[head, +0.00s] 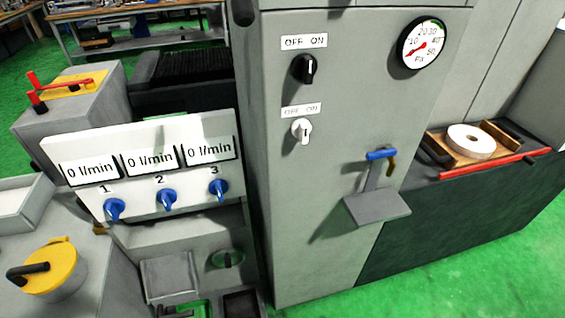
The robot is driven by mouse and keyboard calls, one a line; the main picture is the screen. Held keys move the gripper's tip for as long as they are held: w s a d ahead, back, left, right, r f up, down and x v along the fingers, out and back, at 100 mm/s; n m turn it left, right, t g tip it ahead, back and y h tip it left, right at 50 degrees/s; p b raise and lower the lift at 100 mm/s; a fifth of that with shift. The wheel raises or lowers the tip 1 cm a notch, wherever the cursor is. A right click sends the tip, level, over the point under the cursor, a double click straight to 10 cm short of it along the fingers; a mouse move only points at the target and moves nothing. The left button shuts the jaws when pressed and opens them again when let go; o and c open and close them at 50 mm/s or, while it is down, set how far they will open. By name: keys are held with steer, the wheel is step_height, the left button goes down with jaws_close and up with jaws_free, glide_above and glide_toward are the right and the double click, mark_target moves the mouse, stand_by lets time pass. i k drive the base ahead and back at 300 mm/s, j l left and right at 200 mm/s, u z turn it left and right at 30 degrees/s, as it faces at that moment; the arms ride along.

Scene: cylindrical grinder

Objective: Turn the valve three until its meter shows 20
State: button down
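Valve three (218,190) is a small blue knob, the rightmost in a row on a white panel (192,128) at the left of the head view. The number 3 is printed above it. Its meter (209,150) above reads "0 l/min". Valve two (167,199) and valve one (115,209) are matching blue knobs to its left, and their meters (150,160) and (90,171) also read "0 l/min". My gripper is not in view.
A grey cabinet (330,220) right of the panel carries a black switch (305,69), a white switch (302,131) and a round dial (421,44). A blue lever (381,155) and grey shelf (377,207) stick out from it. A yellow-lidded container (50,272) stands front left.

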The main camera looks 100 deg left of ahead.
mark_target(218, 187)
steer(key=u, duration=0.5)
steer(key=l+u, duration=0.1)
steer(key=u, duration=0.35)
steer(key=i+l+u, duration=0.1)
steer(key=u, duration=0.9)
steer(key=l+u, duration=0.15)
steer(key=u, duration=0.8)
steer(key=k, duration=0.65)
